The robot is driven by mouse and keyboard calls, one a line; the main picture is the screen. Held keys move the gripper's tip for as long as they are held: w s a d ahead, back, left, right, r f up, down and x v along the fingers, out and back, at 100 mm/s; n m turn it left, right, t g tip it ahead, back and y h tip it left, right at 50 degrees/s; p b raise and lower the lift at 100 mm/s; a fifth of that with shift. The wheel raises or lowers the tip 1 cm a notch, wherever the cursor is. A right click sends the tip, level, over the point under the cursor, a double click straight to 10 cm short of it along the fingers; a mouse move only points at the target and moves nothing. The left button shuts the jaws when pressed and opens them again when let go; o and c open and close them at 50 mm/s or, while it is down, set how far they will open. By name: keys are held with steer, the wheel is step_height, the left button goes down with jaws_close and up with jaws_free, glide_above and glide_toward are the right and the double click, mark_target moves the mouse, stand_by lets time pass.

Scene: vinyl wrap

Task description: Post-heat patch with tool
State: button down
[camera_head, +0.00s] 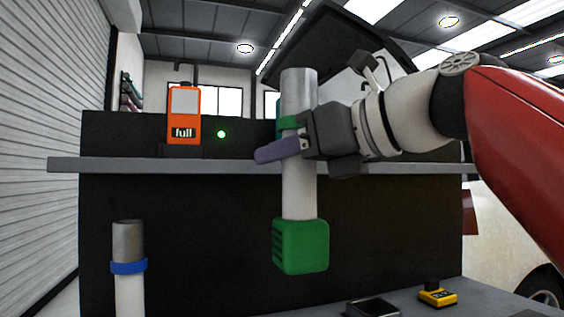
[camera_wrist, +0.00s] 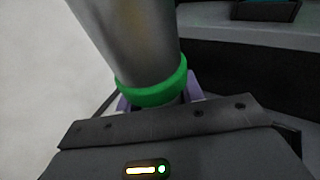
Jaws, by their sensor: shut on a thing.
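My gripper (camera_head: 283,145) is shut around a heat tool (camera_head: 299,193) in the head view. The tool has a silver metal nozzle at the top, a green ring, a white body and a green block at its lower end. It is held roughly upright, nozzle up, in front of the dark bench. In the wrist view the tool's metal nozzle (camera_wrist: 130,40) and green ring (camera_wrist: 153,92) rise between my purple fingers, which are mostly hidden. No patch can be made out in either view.
A second tool with a blue ring (camera_head: 128,268) stands at lower left. An orange device (camera_head: 184,115) reading "full" sits on the grey shelf (camera_head: 110,165) beside a green light (camera_head: 221,134). A yellow item (camera_head: 437,295) and a dark tray (camera_head: 373,308) lie at lower right.

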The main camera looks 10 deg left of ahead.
steer(key=s+d, duration=0.4)
steer(key=s, duration=0.3)
steer(key=shift+s+d+b, duration=0.3)
steer(key=shift+d+b, duration=0.05)
stand_by(0.4)
